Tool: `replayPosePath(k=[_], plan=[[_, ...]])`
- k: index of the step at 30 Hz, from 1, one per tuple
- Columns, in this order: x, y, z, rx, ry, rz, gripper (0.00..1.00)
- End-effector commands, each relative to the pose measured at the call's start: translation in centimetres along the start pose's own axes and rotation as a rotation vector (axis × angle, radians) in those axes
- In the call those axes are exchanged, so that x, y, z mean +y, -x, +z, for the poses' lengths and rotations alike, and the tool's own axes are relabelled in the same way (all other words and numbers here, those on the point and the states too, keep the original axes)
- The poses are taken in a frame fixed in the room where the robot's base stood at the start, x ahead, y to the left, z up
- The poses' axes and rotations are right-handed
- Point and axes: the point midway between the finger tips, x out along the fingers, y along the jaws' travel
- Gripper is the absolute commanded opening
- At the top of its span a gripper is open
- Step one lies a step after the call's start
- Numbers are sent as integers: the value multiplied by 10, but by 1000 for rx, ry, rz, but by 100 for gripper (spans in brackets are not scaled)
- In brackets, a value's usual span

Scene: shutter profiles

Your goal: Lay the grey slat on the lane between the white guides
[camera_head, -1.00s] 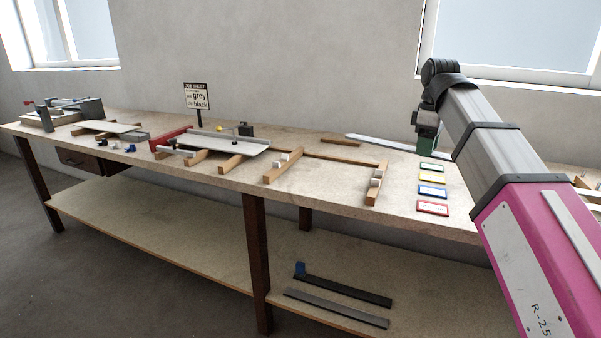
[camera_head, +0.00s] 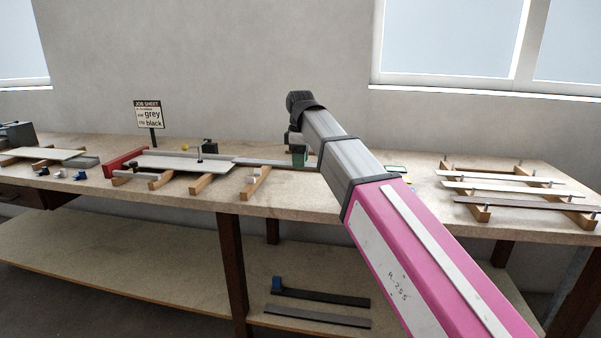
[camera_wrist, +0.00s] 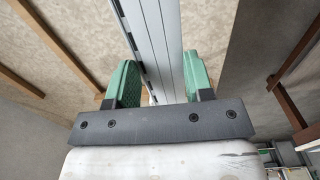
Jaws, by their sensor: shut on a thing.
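My gripper (camera_head: 298,158) hangs over the bench at the end of my arm. In the wrist view its green fingers (camera_wrist: 160,78) are shut on the grey slat (camera_wrist: 160,35), a long ribbed profile running away from me. In the head view the slat (camera_head: 262,162) shows as a thin strip left of the gripper, above the bench. The lane's left wooden bearer (camera_head: 258,184) carries a small white guide (camera_head: 250,180). The lane's other bearer is hidden behind my arm. I cannot tell whether the slat touches the lane.
A job sheet sign (camera_head: 148,113) stands at the back. A red-ended station with a pale panel (camera_head: 185,164) is left of the lane. A rack of several slats (camera_head: 515,190) is at right. Two dark strips (camera_head: 318,298) lie on the lower shelf.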

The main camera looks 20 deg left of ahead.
Motion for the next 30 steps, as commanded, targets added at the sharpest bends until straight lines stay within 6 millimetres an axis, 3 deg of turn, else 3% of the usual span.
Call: replayPosePath(k=[8, 15, 30], plan=[[8, -15, 2, -1, 1, -2, 24], [7, -44, 2, -1, 1, -2, 24], [8, -52, 1, 0, 1, 0, 24]])
